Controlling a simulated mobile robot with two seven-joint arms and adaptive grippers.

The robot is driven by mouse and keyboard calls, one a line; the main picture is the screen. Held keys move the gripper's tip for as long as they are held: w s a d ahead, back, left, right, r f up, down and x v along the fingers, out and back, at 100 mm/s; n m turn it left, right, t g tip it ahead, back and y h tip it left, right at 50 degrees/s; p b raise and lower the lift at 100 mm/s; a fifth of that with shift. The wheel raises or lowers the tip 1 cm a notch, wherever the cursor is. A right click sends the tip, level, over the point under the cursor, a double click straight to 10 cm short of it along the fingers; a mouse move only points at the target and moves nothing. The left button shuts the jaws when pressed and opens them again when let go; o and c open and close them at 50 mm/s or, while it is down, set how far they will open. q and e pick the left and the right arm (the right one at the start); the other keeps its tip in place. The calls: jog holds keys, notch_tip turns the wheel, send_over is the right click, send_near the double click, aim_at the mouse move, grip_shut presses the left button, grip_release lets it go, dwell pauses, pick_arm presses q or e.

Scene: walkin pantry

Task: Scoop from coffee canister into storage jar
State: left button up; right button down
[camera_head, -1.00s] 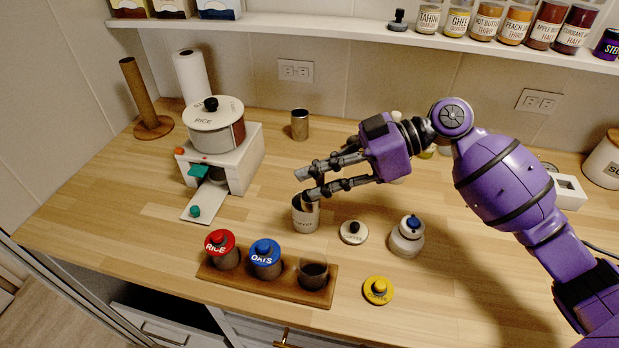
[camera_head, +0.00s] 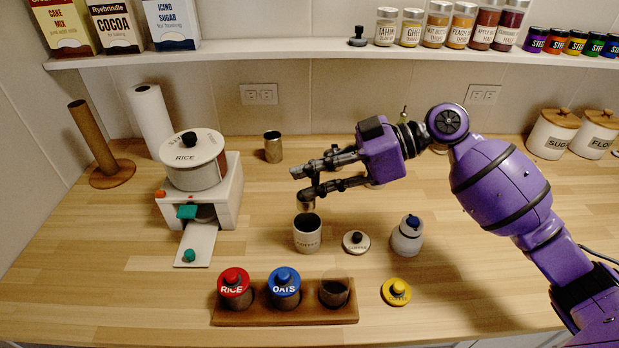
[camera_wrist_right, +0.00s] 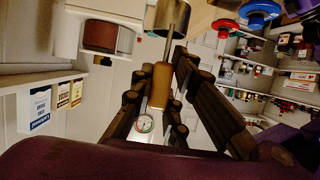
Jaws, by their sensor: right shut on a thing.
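The coffee canister (camera_head: 307,237) is a pale cylinder standing open on the counter. Its lid (camera_head: 356,241) lies to its right. My right gripper (camera_head: 300,183) is above the canister, shut on the scoop. The scoop's metal cup (camera_head: 306,203) hangs just above the canister's mouth; its contents are hidden. In the right wrist view the scoop's wooden handle (camera_wrist_right: 160,86) is between the fingers. The open storage jar (camera_head: 334,291) is in the right place of the wooden tray and looks dark inside. Its yellow lid (camera_head: 396,291) lies to the right. My left gripper is not in view.
The wooden tray (camera_head: 240,319) also holds a red-lidded rice jar (camera_head: 234,290) and a blue-lidded oats jar (camera_head: 284,289). A white bottle (camera_head: 407,236) stands right of the canister lid. A rice dispenser (camera_head: 197,176) stands at left. The counter between canister and tray is clear.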

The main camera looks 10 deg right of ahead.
aim_at(312, 207)
jog(key=shift+d+f+b, duration=0.1)
jog(key=shift+f+b, duration=0.2)
jog(key=shift+f, duration=0.35)
jog(key=shift+f+b, duration=0.65)
jog(key=shift+f, duration=0.75)
jog(key=shift+f+b, duration=0.55)
jog(key=shift+f, duration=0.65)
jog(key=shift+f+b, duration=0.3)
jog(key=shift+f, duration=0.4)
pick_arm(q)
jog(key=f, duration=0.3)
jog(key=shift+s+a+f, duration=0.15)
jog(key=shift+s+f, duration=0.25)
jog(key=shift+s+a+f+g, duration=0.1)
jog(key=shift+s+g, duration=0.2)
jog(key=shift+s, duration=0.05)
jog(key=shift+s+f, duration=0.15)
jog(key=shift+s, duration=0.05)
pick_arm(e)
jog(key=shift+f, duration=0.2)
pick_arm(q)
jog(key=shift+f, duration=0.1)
pick_arm(e)
jog(key=shift+f, duration=0.15)
